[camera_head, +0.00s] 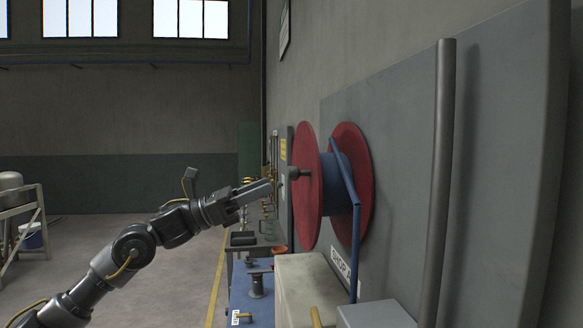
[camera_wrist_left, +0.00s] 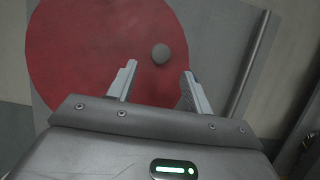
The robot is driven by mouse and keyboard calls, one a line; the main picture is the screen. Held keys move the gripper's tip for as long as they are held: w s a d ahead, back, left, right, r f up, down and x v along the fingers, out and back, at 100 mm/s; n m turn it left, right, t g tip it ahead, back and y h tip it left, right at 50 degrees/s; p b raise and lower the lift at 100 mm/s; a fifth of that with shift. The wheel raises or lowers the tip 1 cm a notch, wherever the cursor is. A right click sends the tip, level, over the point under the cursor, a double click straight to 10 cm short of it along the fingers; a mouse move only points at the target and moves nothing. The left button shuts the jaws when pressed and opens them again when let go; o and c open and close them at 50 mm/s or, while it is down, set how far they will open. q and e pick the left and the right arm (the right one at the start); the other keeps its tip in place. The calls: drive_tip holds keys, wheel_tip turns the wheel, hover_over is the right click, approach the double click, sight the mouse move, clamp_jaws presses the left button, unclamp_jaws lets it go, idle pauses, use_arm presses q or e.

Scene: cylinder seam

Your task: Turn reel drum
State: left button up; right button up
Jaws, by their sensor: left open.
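The reel drum (camera_head: 307,222) has two red flanges and a blue core (camera_head: 339,185), and stands out from the wall panel on the right. A dark knob (camera_head: 298,173) sticks out from its near-left red flange. My left gripper (camera_head: 262,188) is to the left of the flange, apart from the knob. In the left wrist view the red flange (camera_wrist_left: 85,50) fills the upper left, and the round knob (camera_wrist_left: 160,53) shows beyond and between my open fingertips (camera_wrist_left: 159,70). Nothing is between the fingers. My right gripper is not in view.
A grey panel (camera_head: 400,130) with a vertical dark pipe (camera_head: 443,170) stands at the right. A blue bracket bar (camera_head: 347,180) crosses the drum. Below are a beige box (camera_head: 305,285) and a blue bench (camera_head: 252,292) with a vise-like tool (camera_head: 257,284). The floor at left is mostly clear.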

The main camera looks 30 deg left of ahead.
sight(292, 174)
use_arm(q)
drive_tip(key=shift+p+x, duration=2.05)
drive_tip(key=shift+x, duration=1.95)
clamp_jaws()
drive_tip(key=f+m+g+b, duration=0.1)
drive_tip(key=m+b, duration=0.1)
drive_tip(key=b, duration=0.1)
drive_tip(key=f+m+g+h+b, duration=0.1)
drive_tip(key=f+m+b, duration=0.1)
drive_tip(key=b, duration=0.1)
drive_tip(key=f+m+b, duration=0.1)
drive_tip(key=m+b, duration=0.1)
drive_tip(key=b, duration=0.1)
drive_tip(key=shift+s+d+f+g, duration=0.15)
drive_tip(key=shift+s+d+g, duration=0.1)
drive_tip(key=shift+s+g, duration=0.15)
drive_tip(key=shift+f+m+g+h+b, duration=0.15)
drive_tip(key=shift+m+g+h+b, duration=0.35)
drive_tip(key=shift+m, duration=0.4)
